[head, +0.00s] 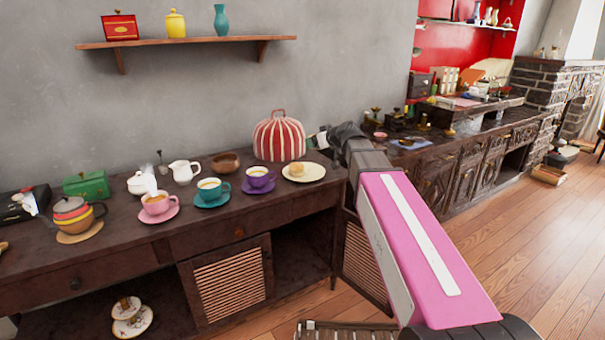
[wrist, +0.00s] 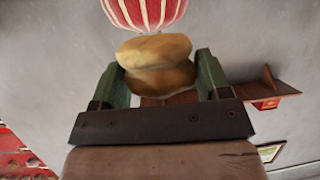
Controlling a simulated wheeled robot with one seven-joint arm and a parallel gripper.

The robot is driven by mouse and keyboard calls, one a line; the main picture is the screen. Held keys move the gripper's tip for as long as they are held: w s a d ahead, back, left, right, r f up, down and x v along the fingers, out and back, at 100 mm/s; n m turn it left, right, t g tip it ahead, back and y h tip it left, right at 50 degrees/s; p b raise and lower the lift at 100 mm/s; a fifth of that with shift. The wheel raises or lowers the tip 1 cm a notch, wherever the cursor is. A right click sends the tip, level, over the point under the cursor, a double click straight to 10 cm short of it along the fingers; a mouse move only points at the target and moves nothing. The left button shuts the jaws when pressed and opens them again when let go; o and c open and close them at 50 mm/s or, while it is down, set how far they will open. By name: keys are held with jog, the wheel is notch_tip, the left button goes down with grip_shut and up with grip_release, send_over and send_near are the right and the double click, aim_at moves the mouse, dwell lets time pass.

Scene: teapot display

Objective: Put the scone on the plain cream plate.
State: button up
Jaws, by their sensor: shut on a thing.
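In the wrist view, a golden-brown scone (wrist: 155,62) sits between the green fingers of my gripper (wrist: 156,78), which is shut on it. The striped tea cosy shows beyond the scone, and no plate shows in this view. In the head view, my gripper (head: 320,141) is above the table, just right of the tea cosy. The plain cream plate (head: 314,174) lies on the table at the right end. A tan baked piece (head: 297,170) shows over this plate, apart from my gripper; I cannot tell whether it is the same scone.
The red-and-white striped tea cosy (head: 279,138) stands behind the plate. A purple cup (head: 259,178) and a teal cup (head: 210,189) stand to its left. A wooden bowl (head: 225,162) is behind them. A shelf (head: 190,42) hangs on the wall above.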

jog(key=s+a+f+n+g+y, duration=0.2)
jog(key=s+a+n+g+y, duration=0.1)
jog(key=a, duration=0.5)
send_over(317, 174)
jog(key=shift+n, duration=0.3)
notch_tip(317, 174, down, 7)
jog(key=shift+w+f, duration=0.1)
jog(key=shift+f, duration=1.95)
jog(key=shift+f, duration=0.1)
jog(key=o, duration=0.9)
jog(key=shift+o, duration=0.2)
